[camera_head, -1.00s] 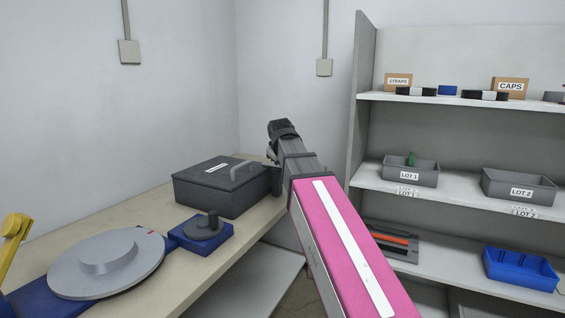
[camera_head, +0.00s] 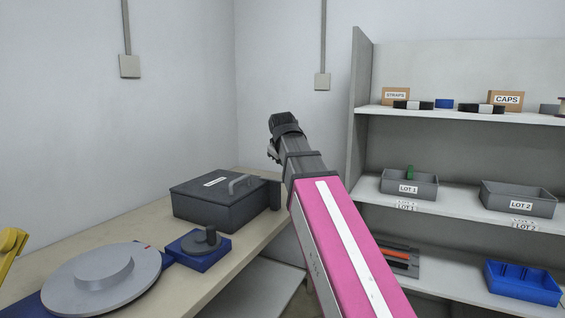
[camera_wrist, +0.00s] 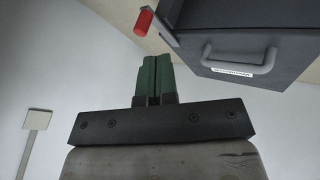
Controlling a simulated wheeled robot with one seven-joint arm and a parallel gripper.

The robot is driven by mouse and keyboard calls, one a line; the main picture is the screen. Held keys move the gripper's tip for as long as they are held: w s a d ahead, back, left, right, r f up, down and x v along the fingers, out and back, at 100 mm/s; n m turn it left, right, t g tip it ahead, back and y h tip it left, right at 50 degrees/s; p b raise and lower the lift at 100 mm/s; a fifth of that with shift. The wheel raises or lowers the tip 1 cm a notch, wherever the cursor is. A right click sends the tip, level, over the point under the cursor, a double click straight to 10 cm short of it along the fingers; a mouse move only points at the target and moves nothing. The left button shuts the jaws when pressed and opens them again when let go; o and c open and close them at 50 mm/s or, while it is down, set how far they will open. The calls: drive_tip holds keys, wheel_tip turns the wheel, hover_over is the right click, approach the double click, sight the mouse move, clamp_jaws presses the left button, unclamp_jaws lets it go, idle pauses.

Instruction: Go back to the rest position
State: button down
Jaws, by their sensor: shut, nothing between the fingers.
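My gripper (camera_wrist: 153,80) shows in the wrist view with its two green fingers together and nothing between them. In the head view my arm reaches up from the bottom right, its pink link in front of the shelf's lower left part. The fingers cannot be made out in the head view. In the wrist view the gripper is apart from the dark grey box, which has a handle and a label.
The dark grey lidded box (camera_head: 220,203) stands on the bench (camera_head: 150,215). A blue block with a dark disc (camera_head: 199,243) and a grey round plate (camera_head: 103,280) are nearer. The shelf (camera_head: 458,150) at right holds bins marked LOT 1 (camera_head: 409,186) and LOT 2 (camera_head: 519,199).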

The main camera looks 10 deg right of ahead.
wheel_tip(320, 180, down, 14)
drive_tip(key=d+m+g, duration=0.2)
drive_tip(key=s+d+f+m+g, duration=0.1)
drive_tip(key=s+f, duration=0.4)
drive_tip(key=f, duration=0.6)
drive_tip(key=s+d+f+m+g, duration=0.2)
drive_tip(key=s+f, duration=0.4)
drive_tip(key=f, duration=0.6)
drive_tip(key=s+d+f+m+g+y, duration=0.1)
drive_tip(key=s+f, duration=0.5)
drive_tip(key=f, duration=0.6)
drive_tip(key=shift+d+m+g, duration=0.65)
drive_tip(key=shift+m+g, duration=0.05)
drive_tip(key=shift+f, duration=0.1)
